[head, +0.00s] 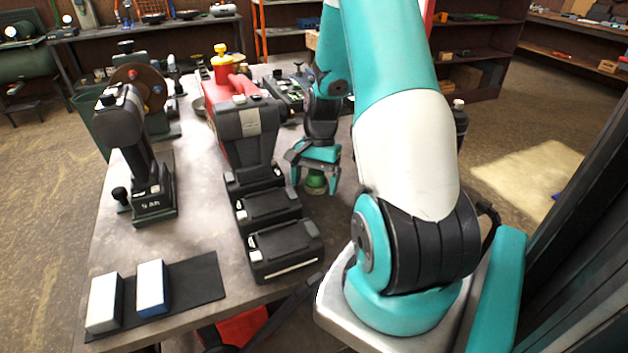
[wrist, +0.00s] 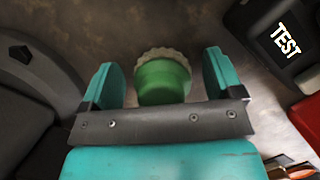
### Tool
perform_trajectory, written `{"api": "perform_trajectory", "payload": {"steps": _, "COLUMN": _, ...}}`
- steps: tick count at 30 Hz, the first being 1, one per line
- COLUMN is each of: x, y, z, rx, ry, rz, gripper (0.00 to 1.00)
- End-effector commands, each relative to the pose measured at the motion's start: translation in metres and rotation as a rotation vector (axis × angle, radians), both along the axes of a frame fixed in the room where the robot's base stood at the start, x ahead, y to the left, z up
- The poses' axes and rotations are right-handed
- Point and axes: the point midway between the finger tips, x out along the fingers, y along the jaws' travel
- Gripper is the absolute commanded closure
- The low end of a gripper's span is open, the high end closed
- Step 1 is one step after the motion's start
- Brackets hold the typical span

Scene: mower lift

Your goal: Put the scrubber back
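The scrubber (wrist: 162,80) is a small round green thing with a pale, scalloped bristle edge. In the head view the scrubber (head: 315,183) shows low between my gripper's fingers and seems to stand on the workbench. My gripper (wrist: 160,82) is open, with one teal finger on each side of the scrubber and a visible gap on both sides. In the head view my gripper (head: 316,184) points down at the bench, just right of the black battery tools. The scrubber's top is partly hidden by the gripper in the head view.
A row of black tools (head: 270,205) stands close left of my gripper. A dark mat (head: 205,280) with two whetstone-like blocks lies at the front left. A black box marked TEST (wrist: 275,35) and a red thing (wrist: 308,120) are at the right in the wrist view.

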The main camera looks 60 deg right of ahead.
Motion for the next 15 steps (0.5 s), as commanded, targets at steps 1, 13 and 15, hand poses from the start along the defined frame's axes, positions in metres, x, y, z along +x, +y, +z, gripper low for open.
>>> {"api": "perform_trajectory", "payload": {"steps": 1, "x": 0.000, "y": 0.001, "z": 0.000, "rx": 0.000, "ry": -0.001, "rz": 0.002, "gripper": 0.13}}
{"api": "perform_trajectory", "payload": {"steps": 13, "x": 0.003, "y": -0.005, "z": 0.023, "rx": -0.003, "ry": -0.005, "rz": 0.002, "gripper": 0.13}}
{"api": "perform_trajectory", "payload": {"steps": 15, "x": 0.004, "y": -0.010, "z": 0.038, "rx": -0.005, "ry": -0.007, "rz": 0.002, "gripper": 0.13}}
